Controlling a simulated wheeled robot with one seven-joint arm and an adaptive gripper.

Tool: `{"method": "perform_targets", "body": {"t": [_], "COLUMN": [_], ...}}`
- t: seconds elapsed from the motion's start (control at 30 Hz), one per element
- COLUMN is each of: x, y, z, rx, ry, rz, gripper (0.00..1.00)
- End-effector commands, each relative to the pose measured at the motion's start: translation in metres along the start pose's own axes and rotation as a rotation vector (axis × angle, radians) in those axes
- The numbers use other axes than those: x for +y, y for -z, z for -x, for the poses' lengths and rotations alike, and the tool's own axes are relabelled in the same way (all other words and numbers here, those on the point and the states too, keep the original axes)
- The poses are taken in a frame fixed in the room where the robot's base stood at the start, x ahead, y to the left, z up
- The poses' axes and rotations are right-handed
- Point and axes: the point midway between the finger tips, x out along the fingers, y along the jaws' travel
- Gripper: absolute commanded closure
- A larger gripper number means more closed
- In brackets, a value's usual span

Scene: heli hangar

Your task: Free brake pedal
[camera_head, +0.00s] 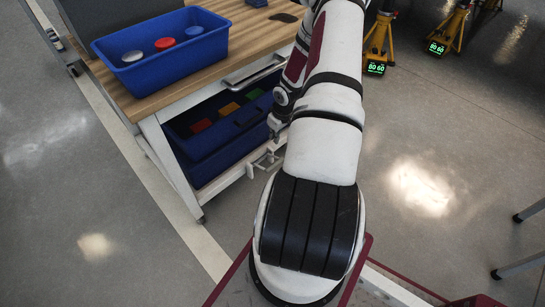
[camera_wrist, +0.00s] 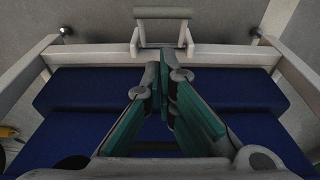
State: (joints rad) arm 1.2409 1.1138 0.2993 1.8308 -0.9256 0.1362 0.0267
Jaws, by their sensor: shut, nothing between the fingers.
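The brake pedal (camera_wrist: 163,13) shows at the top centre of the wrist view as a pale bar on two side arms, joined to the cart's white lower frame. In the head view it is a small white bracket (camera_head: 264,163) low on the cart's right side. My gripper (camera_wrist: 165,62) is shut and empty, with green-faced fingers pointing toward the pedal. In the head view my gripper (camera_head: 277,128) hangs just above the pedal, partly hidden by my arm. I cannot tell whether the fingertips touch the pedal or frame.
The cart's wooden top (camera_head: 262,38) carries a blue bin (camera_head: 165,68) with several coloured discs. A lower blue bin (camera_head: 213,149) sits in the frame. A grey handle (camera_head: 252,75) juts out above. Yellow stands (camera_head: 379,40) stand behind.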

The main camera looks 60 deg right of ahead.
Motion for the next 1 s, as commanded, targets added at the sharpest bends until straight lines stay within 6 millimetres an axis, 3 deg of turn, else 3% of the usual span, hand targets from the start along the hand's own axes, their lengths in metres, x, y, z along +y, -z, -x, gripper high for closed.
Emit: {"method": "perform_targets", "body": {"t": [0.17, 0.7, 1.0], "x": [0.0, -0.001, -0.001], "y": [0.0, -0.001, -0.014], "z": [-0.009, -0.107, -0.135], "rx": [-0.001, -0.001, 0.0], "ry": [0.001, 0.001, 0.001], "rz": [0.0, 0.0, 0.001], "gripper": [1.0, 1.0, 1.0]}}
